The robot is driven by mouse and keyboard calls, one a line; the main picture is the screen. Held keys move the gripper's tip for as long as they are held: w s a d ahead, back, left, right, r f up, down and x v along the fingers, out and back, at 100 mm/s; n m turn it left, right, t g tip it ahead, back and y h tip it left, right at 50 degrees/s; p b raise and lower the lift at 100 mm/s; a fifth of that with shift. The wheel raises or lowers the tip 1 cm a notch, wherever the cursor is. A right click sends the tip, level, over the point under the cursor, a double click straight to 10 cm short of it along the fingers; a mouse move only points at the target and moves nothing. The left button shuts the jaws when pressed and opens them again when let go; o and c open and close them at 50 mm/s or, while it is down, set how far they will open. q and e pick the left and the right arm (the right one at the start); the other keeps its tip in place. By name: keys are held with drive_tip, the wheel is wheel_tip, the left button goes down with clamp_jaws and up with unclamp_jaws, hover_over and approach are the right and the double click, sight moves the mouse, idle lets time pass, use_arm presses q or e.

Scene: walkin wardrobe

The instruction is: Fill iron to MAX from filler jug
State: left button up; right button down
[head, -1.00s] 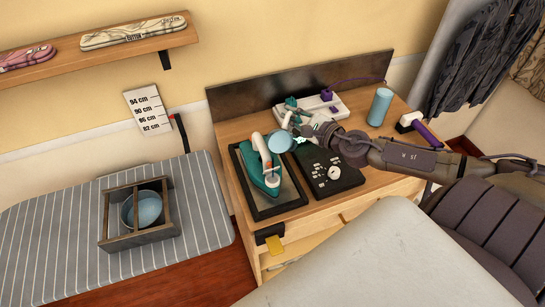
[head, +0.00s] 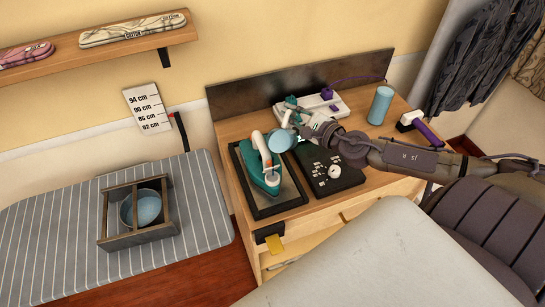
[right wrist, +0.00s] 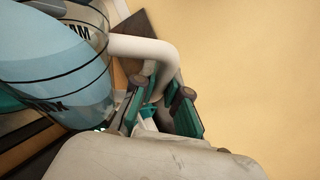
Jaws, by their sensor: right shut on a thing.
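My right gripper (head: 303,127) is shut on the jug's handle. In the right wrist view the jug (right wrist: 55,75) shows dark lines and partly readable lettering. Its white handle (right wrist: 145,50) runs to the teal fingers (right wrist: 165,97). The water level in the iron is not visible. My left gripper is out of view.
A black panel (head: 350,180) with a white knob lies right of the tray. Behind are a white power strip (head: 345,103), a blue cylinder (head: 380,105) and a purple-handled item (head: 427,131). A wooden box (head: 113,220) with a blue bowl sits on the striped bench at left.

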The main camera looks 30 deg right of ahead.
drive_tip(key=shift+s+a+r+n, duration=0.1)
drive_tip(key=shift+a+r+n, duration=0.15)
drive_tip(key=shift+r, duration=0.25)
idle(0.7)
drive_tip(key=m+p, duration=0.1)
drive_tip(key=w+d+m+g+p, duration=0.1)
drive_tip(key=p, duration=0.1)
drive_tip(key=shift+d+f+m, duration=0.25)
drive_tip(key=shift+f+b, duration=0.35)
drive_tip(key=shift+f, duration=0.25)
drive_tip(key=shift+d+m+y+p, duration=0.2)
drive_tip(key=shift+m+y+p, duration=0.1)
drive_tip(key=shift+m+p, duration=0.15)
wheel_tip(320, 180, up, 2)
drive_tip(key=m+g+p, duration=0.1)
drive_tip(key=p, duration=0.1)
drive_tip(key=m+y+p, duration=0.1)
drive_tip(key=p, duration=0.2)
drive_tip(key=shift+w+r+m+g, duration=0.15)
drive_tip(key=shift+m+g, duration=0.1)
drive_tip(key=shift+g, duration=0.15)
drive_tip(key=shift+a+f+m+b, duration=0.1)
drive_tip(key=shift+f+m+b, duration=0.2)
drive_tip(key=shift+f+b, duration=0.45)
drive_tip(key=shift+a+f+m+g+y, duration=0.15)
drive_tip(key=shift+f+m+g+y, duration=0.3)
drive_tip(key=shift+f, duration=0.3)
drive_tip(key=shift+a, duration=0.1)
